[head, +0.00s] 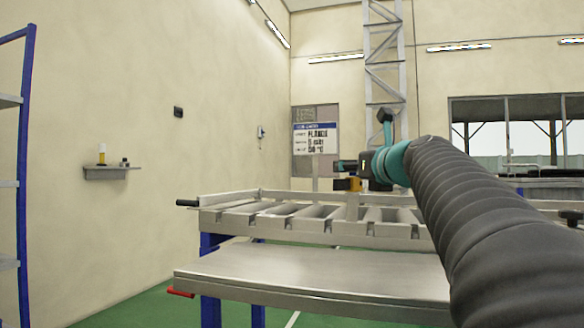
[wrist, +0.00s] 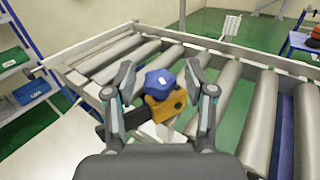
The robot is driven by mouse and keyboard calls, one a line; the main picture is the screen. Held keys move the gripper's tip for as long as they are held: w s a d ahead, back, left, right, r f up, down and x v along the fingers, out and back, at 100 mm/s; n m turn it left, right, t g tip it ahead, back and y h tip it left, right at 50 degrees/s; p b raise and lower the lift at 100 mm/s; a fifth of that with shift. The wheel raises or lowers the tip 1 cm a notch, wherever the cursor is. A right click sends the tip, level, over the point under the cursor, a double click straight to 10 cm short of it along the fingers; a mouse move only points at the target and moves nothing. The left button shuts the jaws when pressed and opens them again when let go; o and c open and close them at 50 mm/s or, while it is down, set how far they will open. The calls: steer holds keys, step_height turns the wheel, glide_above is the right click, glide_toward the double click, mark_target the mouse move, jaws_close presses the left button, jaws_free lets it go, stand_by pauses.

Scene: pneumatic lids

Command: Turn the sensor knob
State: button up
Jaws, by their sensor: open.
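The sensor has a blue knob (wrist: 160,82) with a small white mark on top of a yellow-orange body (wrist: 168,106). In the wrist view it is between the fingers of my gripper (wrist: 160,75), which is open. A finger stands on either side of the knob, with visible gaps. The sensor's yellow body also shows in the head view (head: 354,184), just below my gripper (head: 346,166), above the roller conveyor. The blue knob cannot be made out in the head view.
The roller conveyor (head: 300,228) lies beneath, with a flat metal table (head: 310,272) in front. A dark bar (wrist: 112,124) sits left of the sensor body. A sign (head: 316,139) stands behind. A blue-framed shelf (head: 25,150) and a wall shelf (head: 105,173) are at left.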

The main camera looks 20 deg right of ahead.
jaws_close()
steer(key=shift+n+y, duration=0.3)
steer(key=shift+y, duration=0.3)
steer(key=n+y, duration=0.1)
steer(key=n+y+p, duration=0.1)
steer(key=shift+d+r+g+y, duration=0.15)
steer(key=shift+g+y, duration=0.15)
steer(key=shift+y, duration=0.1)
steer(key=n+y+p, duration=0.1)
steer(key=n+g+y+p, duration=0.1)
steer(key=y+p, duration=0.1)
steer(key=n+g+y+p, duration=0.1)
steer(key=y+p, duration=0.1)
steer(key=shift+w+r+n, duration=0.1)
steer(key=shift+r+n, duration=0.2)
steer(key=n+g+y+p, duration=0.2)
steer(key=y+p, duration=0.1)
steer(key=shift+f, duration=0.2)
steer(key=shift+f+n+g+y+p, duration=0.2)
steer(key=shift+n+g+y+p, duration=0.35)
steer(key=shift+n+g+y, duration=0.75)
